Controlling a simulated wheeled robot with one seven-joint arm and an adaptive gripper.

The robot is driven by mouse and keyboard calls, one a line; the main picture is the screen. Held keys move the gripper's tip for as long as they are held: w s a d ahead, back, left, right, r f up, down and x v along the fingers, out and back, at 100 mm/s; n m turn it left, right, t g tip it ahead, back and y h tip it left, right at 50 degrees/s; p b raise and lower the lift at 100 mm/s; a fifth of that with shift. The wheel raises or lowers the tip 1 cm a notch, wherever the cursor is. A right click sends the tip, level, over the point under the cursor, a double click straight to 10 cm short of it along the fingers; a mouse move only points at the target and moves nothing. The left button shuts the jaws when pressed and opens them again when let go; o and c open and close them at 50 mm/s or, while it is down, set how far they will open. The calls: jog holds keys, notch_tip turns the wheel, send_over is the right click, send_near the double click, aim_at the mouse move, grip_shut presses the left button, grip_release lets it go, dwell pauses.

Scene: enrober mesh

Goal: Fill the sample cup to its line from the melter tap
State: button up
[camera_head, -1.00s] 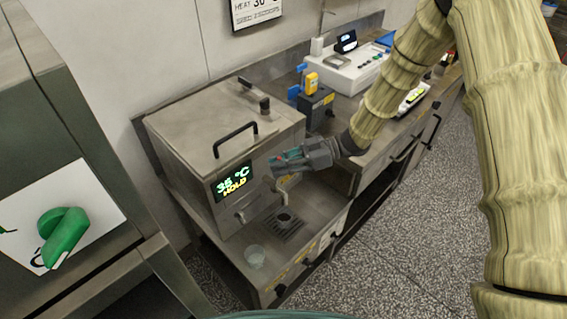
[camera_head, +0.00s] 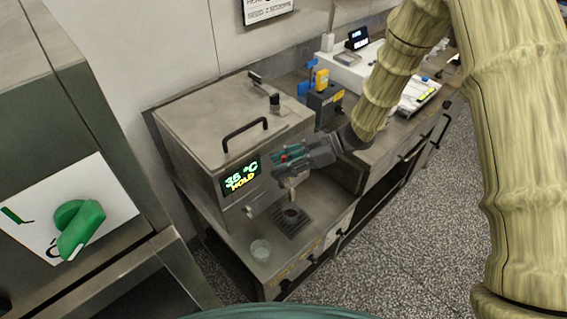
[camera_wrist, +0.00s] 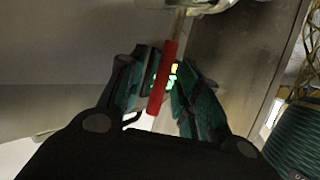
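The melter (camera_head: 205,165) is a steel box whose display (camera_head: 240,178) reads 35 °C HOLD. Its tap (camera_head: 292,187) hangs on the front face, above a drip grate (camera_head: 304,222) with a dark round thing (camera_head: 291,214) on it. A clear cup (camera_head: 261,250) stands on the counter left of the grate; its line and contents are too small to tell. My gripper (camera_head: 282,161) is at the melter front just above the tap. In the wrist view a red bar (camera_wrist: 163,80), seemingly the tap lever, lies between my fingers, with a gap visible on its right side.
The counter front near the cup is clear.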

jog(key=shift+d+r, duration=0.1)
jog(key=shift+d, duration=0.2)
jog(key=v, duration=1.1)
jog(key=shift+d, duration=0.35)
jog(key=shift+w+r, duration=0.1)
jog(key=shift+w, duration=0.05)
